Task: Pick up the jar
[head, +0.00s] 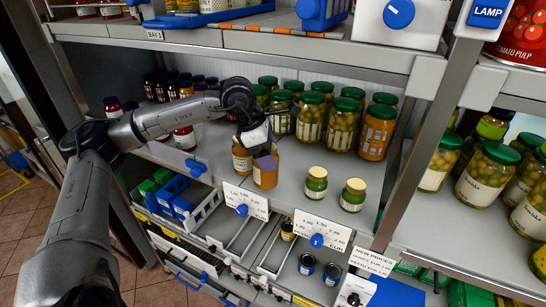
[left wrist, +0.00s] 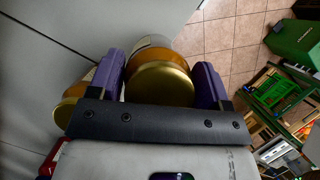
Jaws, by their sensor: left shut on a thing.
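My left gripper (left wrist: 162,85) is shut on an amber jar (left wrist: 160,72) with a gold lid, one purple finger on each side. In the head view the left gripper (head: 262,150) comes down over the same jar (head: 265,177) at the front edge of the middle shelf. I cannot tell whether its base touches the shelf. A similar jar (head: 241,160) stands close beside it on the left, and its gold lid (left wrist: 72,105) shows in the left wrist view. My right gripper is not in view.
Several green-lidded jars (head: 341,125) stand behind, and dark jars are at the left. The upper shelf (head: 300,48) is overhead. Price cards (head: 246,201) hang along the front edge.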

